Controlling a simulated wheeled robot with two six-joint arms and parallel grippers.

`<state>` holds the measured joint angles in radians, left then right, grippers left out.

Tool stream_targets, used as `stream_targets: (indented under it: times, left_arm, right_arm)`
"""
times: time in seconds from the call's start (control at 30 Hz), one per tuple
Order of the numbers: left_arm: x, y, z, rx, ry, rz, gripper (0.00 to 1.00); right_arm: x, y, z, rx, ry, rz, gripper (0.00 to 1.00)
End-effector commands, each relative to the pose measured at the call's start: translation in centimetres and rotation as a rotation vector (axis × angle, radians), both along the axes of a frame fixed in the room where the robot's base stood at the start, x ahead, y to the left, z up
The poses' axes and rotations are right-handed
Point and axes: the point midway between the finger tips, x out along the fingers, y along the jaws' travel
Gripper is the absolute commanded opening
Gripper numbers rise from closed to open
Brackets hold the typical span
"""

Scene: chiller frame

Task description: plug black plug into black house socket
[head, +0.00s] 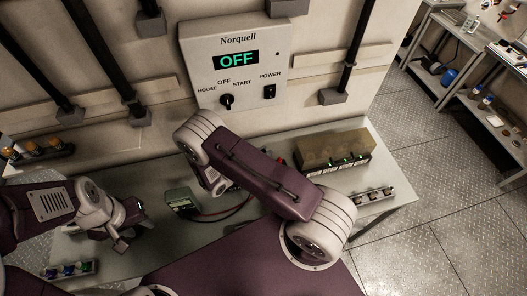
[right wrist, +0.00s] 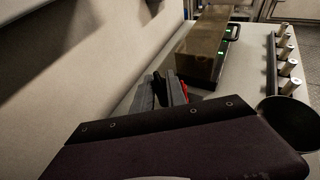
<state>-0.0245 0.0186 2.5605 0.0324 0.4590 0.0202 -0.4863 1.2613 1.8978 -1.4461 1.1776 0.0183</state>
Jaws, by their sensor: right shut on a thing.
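My right gripper (right wrist: 164,90) is low over the bench in the right wrist view, its grey fingers shut on a small dark thing between them, which looks like the black plug (right wrist: 160,88). My own forearm hides this gripper in the head view. Something red (right wrist: 184,88) shows just beside the fingers. The black house socket cannot be made out. Red and dark leads (head: 222,216) run from a green-grey device (head: 181,203) toward my right arm. My left gripper (head: 128,226) is over the left part of the bench, away from the leads; its jaw opening is unclear.
A brown box with green lights (head: 335,148) stands on the bench's right, with a row of metal posts (head: 367,196) in front. The Norquell panel (head: 238,62) reads OFF on the wall. Colored connectors (head: 70,270) lie front left. Shelves (head: 470,100) stand far right.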

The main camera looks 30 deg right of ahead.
Motion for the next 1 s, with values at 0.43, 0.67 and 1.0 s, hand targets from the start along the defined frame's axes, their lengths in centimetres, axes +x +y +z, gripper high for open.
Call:
stream_targets:
  times: [0.43, 0.67, 1.0]
  left_arm:
    - [0.0, 0.0, -3.4, 0.0, 0.0, 0.0, 0.36]
    - [0.0, 0.0, -5.4, 0.0, 0.0, 0.0, 0.36]
    - [0.0, 0.0, -5.4, 0.0, 0.0, 0.0, 0.36]
  right_arm:
    - [0.0, 0.0, -3.4, 0.0, -0.001, -0.001, 0.0]
    - [0.0, 0.0, -5.7, 0.0, -0.001, -0.001, 0.0]
    - [0.0, 0.0, -5.8, 0.0, -0.001, -0.001, 0.0]
